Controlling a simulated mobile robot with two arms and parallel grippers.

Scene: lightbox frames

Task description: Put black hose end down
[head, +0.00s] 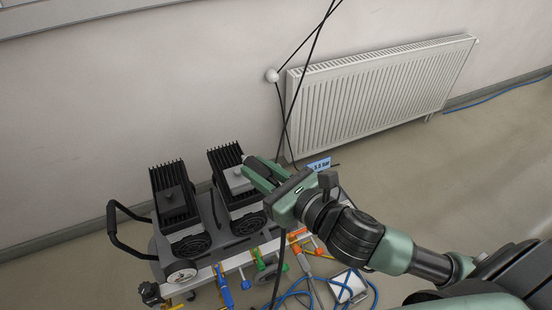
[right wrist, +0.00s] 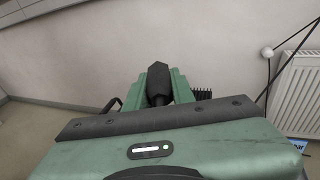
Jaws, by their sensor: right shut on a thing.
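My right gripper (head: 262,174) reaches in from the right, above the cart. In the right wrist view its green fingers (right wrist: 157,90) are shut on the black hose end (right wrist: 158,80), a dark, faceted piece that sticks up between them. In the head view the hose end is mostly hidden by the gripper. A black hose (head: 278,268) hangs below the gripper, in front of the cart's front edge. My left gripper is not in view.
The cart (head: 236,262) carries two black finned units (head: 174,195), a round gauge (head: 181,273) and coloured valve handles. Blue hose (head: 300,293) lies coiled at its right. A white radiator (head: 380,90) and a white ball (head: 272,75) with black cables are behind.

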